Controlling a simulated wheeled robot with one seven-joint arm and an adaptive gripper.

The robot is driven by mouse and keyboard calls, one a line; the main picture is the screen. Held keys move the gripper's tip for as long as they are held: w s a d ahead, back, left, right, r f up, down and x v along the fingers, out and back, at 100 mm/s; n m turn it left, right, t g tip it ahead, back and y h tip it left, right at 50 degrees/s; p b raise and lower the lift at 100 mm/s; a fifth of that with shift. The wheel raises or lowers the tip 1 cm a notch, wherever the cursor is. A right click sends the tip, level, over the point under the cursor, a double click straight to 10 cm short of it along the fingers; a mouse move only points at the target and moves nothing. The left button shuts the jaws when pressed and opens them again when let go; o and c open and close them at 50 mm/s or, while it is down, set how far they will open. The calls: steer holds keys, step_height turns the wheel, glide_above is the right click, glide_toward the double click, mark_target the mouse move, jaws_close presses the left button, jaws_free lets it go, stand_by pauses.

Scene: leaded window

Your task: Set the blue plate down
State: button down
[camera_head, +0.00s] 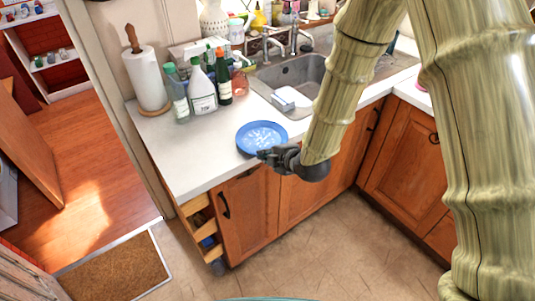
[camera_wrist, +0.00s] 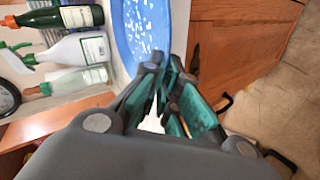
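The blue plate (camera_head: 262,137) has a white pattern in its middle and lies roughly level at the front edge of the white counter (camera_head: 200,160). Whether it touches the counter or hovers just above it, I cannot tell. My gripper (camera_head: 268,156) is at the plate's near rim, at the counter's front edge. In the wrist view, the fingertips of my gripper (camera_wrist: 170,68) close in on the rim of the plate (camera_wrist: 140,30), with teal pads on the fingers. They appear shut on the rim, though the contact itself is partly hidden by the fingers.
Several bottles (camera_head: 203,92) and a paper towel roll (camera_head: 148,78) stand behind the plate. A sink (camera_head: 292,78) with a white box-like item (camera_head: 290,98) at its edge is to the right. Counter to the plate's left is clear. An open drawer stack (camera_head: 203,228) is below.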

steer(key=shift+f, duration=0.1)
steer(key=c, duration=1.6)
jaws_free()
steer(key=shift+c, duration=0.2)
steer(key=b+v, duration=0.2)
steer(key=v, duration=1)
steer(key=shift+b, duration=0.4)
